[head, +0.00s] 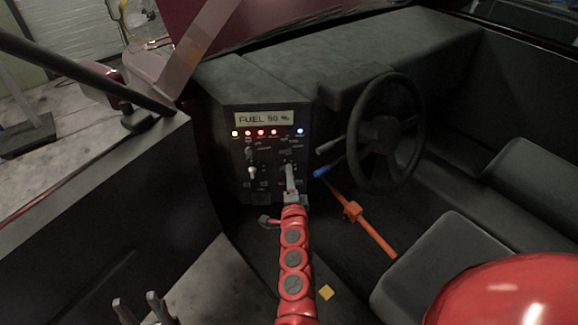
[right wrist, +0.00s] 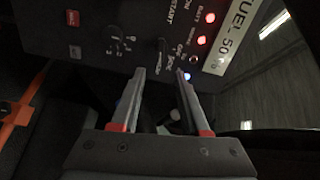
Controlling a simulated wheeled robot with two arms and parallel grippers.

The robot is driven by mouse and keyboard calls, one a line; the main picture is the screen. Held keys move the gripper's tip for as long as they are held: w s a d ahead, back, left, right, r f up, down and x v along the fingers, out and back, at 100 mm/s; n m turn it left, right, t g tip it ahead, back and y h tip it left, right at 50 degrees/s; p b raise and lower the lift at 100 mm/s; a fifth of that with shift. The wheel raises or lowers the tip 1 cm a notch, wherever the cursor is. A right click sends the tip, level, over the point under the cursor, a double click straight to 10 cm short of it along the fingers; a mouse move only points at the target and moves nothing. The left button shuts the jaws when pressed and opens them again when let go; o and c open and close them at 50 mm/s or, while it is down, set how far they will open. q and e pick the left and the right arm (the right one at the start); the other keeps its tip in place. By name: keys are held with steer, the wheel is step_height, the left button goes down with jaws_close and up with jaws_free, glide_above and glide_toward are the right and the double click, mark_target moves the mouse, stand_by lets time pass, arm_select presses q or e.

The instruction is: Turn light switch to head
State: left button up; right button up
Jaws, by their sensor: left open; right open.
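A dark dashboard panel (head: 238,178) carries the switches, below a lit FUEL 50 % display (head: 265,119). My right gripper (head: 290,168) reaches the lower right part of the panel. In the right wrist view its two fingers (right wrist: 163,72) are apart, pointing at the panel. A small dark lever switch (right wrist: 160,50) shows just beyond the left fingertip. A round dial with markings (right wrist: 118,42) lies left of it. I cannot read which control is the light switch, or tell whether a finger touches one. My left gripper (head: 140,304) is open and empty at the bottom left.
The steering wheel (head: 388,130) stands right of the panel, with a blue-tipped stalk (head: 328,170) beside it. An orange lever (head: 372,232) slants below. Seats are on the right.

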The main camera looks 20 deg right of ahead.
steer(key=b+v, duration=0.1)
steer(key=v, duration=0.7)
steer(key=shift+s, duration=0.15)
